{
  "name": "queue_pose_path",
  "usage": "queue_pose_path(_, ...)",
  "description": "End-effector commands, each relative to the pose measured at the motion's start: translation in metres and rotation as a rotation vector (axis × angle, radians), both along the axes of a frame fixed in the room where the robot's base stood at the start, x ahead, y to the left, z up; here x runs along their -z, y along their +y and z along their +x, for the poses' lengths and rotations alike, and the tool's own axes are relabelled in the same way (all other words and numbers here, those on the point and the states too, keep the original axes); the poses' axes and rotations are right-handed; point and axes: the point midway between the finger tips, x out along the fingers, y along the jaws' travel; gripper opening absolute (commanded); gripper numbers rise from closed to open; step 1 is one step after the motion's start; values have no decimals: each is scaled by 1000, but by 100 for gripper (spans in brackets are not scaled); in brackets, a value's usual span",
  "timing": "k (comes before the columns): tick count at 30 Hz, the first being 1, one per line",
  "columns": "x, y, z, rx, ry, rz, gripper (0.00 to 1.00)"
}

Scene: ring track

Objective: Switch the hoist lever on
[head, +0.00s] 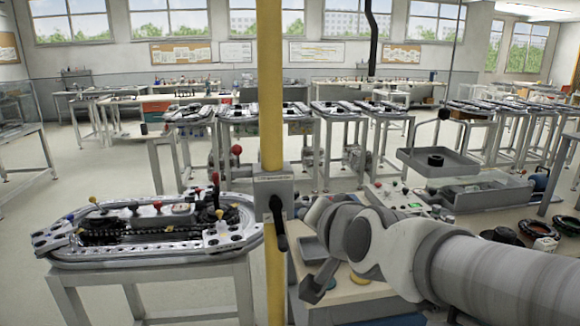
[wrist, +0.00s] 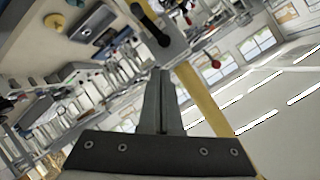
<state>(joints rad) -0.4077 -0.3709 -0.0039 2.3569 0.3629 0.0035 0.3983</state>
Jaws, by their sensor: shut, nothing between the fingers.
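The hoist lever (head: 278,222) is a black handle on a grey switch box (head: 272,187) fixed to a yellow post. It hangs downward, tilted slightly. In the wrist view, which is turned nearly upside down, the lever (wrist: 149,22) shows at the top, beyond the fingertips. My gripper (wrist: 162,74) is shut and empty, with its tips close to the switch box (wrist: 176,46) in the picture. I cannot tell whether they touch it.
The yellow post (head: 270,90) stands upright in front of me. A ring track (head: 150,250) on a stand is at the left. A grey bin (head: 314,248) sits on a table right of the post. A hanging tray (head: 437,161) is farther right.

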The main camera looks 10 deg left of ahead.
Motion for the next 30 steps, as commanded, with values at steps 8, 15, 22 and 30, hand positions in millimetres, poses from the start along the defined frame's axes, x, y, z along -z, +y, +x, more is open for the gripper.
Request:
queue_pose_path(8,-10,66,35,87,-120,319,0)
queue_pose_path(15,-12,110,47,182,-213,584,0)
queue_pose_path(22,-4,142,40,271,-308,812,0)
queue_pose_path(30,6,161,21,335,-403,980,0)
